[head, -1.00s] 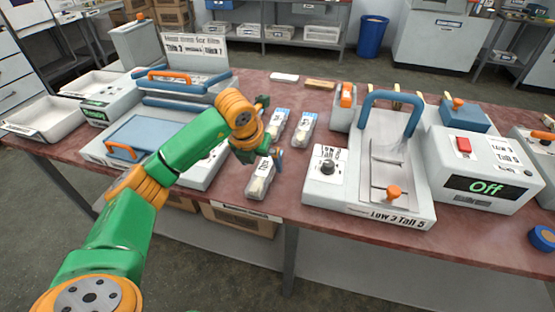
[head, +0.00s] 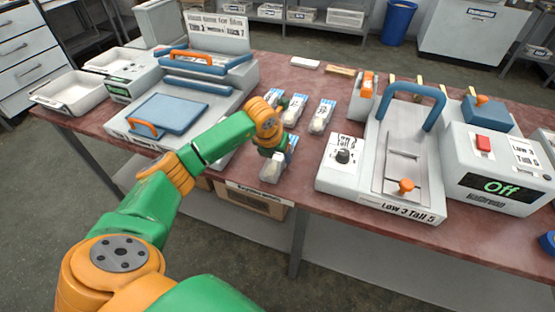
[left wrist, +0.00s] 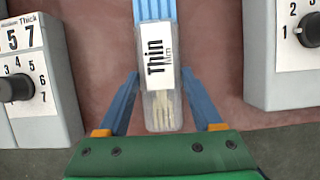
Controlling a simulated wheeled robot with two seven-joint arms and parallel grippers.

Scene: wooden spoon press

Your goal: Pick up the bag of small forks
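My left gripper (head: 277,147) is over the front bag (head: 270,168) near the table's front edge and partly hides it. In the left wrist view, this clear bag (left wrist: 162,105) has a blue striped top, a white "Thin film" label and pale pieces inside. Whether they are small forks I cannot tell. The fingers of the left gripper (left wrist: 160,75) are apart, one on each side of the bag, with gaps to it. Three similar bags lie behind, at left (head: 272,97), middle (head: 294,109) and right (head: 320,116). My right gripper is not in view.
A press with a blue handle and "Low 3 Tall 5" label (head: 385,205) stands right of the bags. A film sealer with a blue lid (head: 165,112) stands to their left. An "Off" control box (head: 500,187) is at far right. Table (head: 300,150) is clear between bags and press.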

